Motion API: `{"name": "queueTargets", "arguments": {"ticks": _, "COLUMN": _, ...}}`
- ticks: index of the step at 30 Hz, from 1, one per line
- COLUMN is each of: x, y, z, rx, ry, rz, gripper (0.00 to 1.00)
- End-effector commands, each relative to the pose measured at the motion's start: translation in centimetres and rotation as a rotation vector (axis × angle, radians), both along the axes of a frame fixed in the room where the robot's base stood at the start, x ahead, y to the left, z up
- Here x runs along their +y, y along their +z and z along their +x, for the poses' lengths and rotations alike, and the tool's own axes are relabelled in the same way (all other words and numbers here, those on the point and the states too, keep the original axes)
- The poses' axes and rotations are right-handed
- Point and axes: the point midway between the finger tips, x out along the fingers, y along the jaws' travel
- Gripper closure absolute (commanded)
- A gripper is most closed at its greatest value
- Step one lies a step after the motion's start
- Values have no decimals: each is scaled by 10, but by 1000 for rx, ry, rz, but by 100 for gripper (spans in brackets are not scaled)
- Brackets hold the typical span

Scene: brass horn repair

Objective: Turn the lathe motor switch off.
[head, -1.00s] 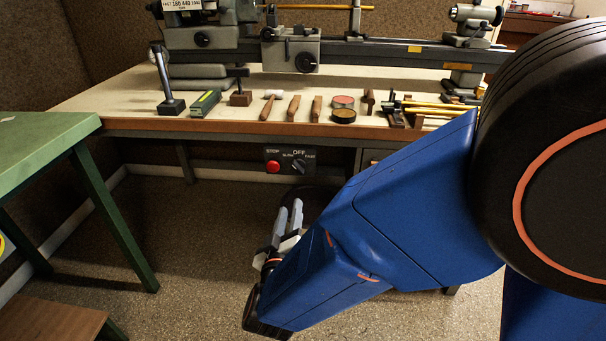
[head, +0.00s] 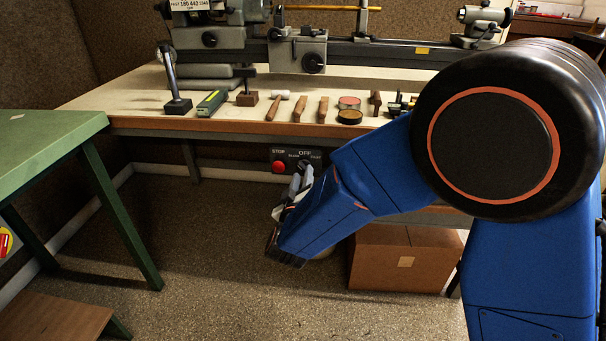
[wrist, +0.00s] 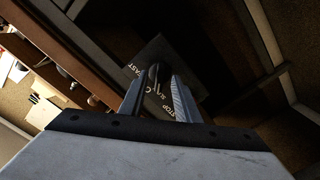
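The motor switch panel (head: 284,156) is a dark box under the bench's front edge, marked STOP, SLOW, OFF and FAST, with a red stop button (head: 279,167) at its left. The black switch knob (wrist: 154,76) shows between my fingertips in the wrist view, in front of the panel (wrist: 178,58). I cannot tell which mark it points to. My gripper (head: 302,176) is at the panel, its two fingers apart, one on each side of the knob (wrist: 163,84). Whether they touch it is unclear. In the head view my gripper covers part of the knob.
The bench (head: 140,92) carries a lathe (head: 345,50), with hand tools and tins along its front. A cardboard box (head: 400,262) stands on the floor below. A green table (head: 45,140) is at the left. The floor before the panel is clear.

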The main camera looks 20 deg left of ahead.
Motion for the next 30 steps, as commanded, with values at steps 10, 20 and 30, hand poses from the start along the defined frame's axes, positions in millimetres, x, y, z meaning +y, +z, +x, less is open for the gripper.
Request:
{"name": "queueTargets", "arguments": {"ticks": 10, "x": 5, "y": 0, "z": 20, "rx": 1, "ry": 1, "rz": 0, "gripper": 70}}
{"name": "queueTargets", "arguments": {"ticks": 20, "x": 5, "y": 0, "z": 20, "rx": 1, "ry": 1, "rz": 0, "gripper": 99}}
{"name": "queueTargets", "arguments": {"ticks": 30, "x": 5, "y": 0, "z": 20, "rx": 6, "ry": 1, "rz": 20, "gripper": 100}}
